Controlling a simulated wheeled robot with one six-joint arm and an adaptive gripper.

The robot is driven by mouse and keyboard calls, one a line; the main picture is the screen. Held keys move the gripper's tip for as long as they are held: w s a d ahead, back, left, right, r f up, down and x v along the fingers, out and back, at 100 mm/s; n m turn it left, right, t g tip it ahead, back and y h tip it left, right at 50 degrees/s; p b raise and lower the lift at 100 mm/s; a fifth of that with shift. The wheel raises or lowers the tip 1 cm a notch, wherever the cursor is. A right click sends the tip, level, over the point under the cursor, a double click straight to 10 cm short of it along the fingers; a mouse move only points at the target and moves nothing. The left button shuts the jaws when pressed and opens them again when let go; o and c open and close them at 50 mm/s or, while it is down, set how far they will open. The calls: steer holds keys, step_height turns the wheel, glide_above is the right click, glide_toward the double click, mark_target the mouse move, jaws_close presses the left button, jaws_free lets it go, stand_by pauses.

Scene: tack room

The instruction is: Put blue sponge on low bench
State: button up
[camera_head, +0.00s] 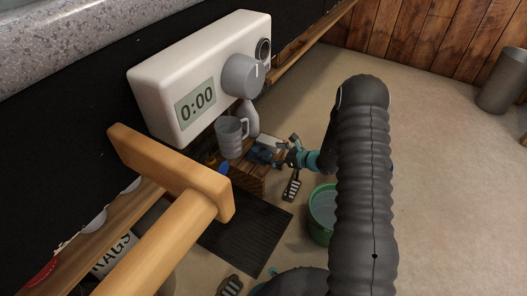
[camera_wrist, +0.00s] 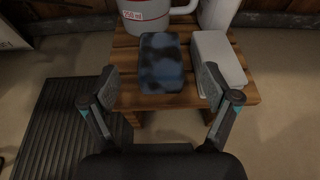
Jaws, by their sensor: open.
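The blue sponge (camera_wrist: 162,62), dark blue and mottled, lies on a small slatted wooden stand (camera_wrist: 180,102). My gripper (camera_wrist: 160,80) is open and empty, its fingers spread to the left and right of the sponge's near part. I cannot tell its height above the sponge or any contact. In the head view my gripper (camera_head: 284,156) is at the stand's right side, and the sponge (camera_head: 261,156) is small and partly hidden by it. The stand (camera_head: 248,178) is low; I cannot tell whether it is the low bench.
A grey-white block (camera_wrist: 222,62) lies close right of the sponge. A measuring jug (camera_wrist: 147,18) and a white bottle (camera_wrist: 217,12) stand behind. A black ribbed mat (camera_wrist: 62,125) is at left. A green bucket (camera_head: 321,213) stands on the floor; the floor at right is largely clear.

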steer(key=s+a+r+n+g+h, duration=0.1)
steer(key=s+r+n+g, duration=0.2)
steer(key=s+r+n, duration=0.7)
steer(key=s+a+r+n+g+h, duration=0.1)
steer(key=s+a+r+n+g, duration=0.15)
steer(key=s+r, duration=0.85)
steer(key=s+d+r+n+t+h, duration=0.1)
steer(key=s+d+r+n+h, duration=0.3)
steer(key=s, duration=0.5)
steer(key=s+d+r+n+t+h, duration=0.2)
steer(key=s+d+r+n+h, duration=0.3)
steer(key=r, duration=0.6)
steer(key=s+d+n, duration=0.2)
steer(key=s+n, duration=0.1)
steer(key=s, duration=0.1)
steer(key=shift+r+h, duration=0.25)
steer(key=shift+h, duration=0.05)
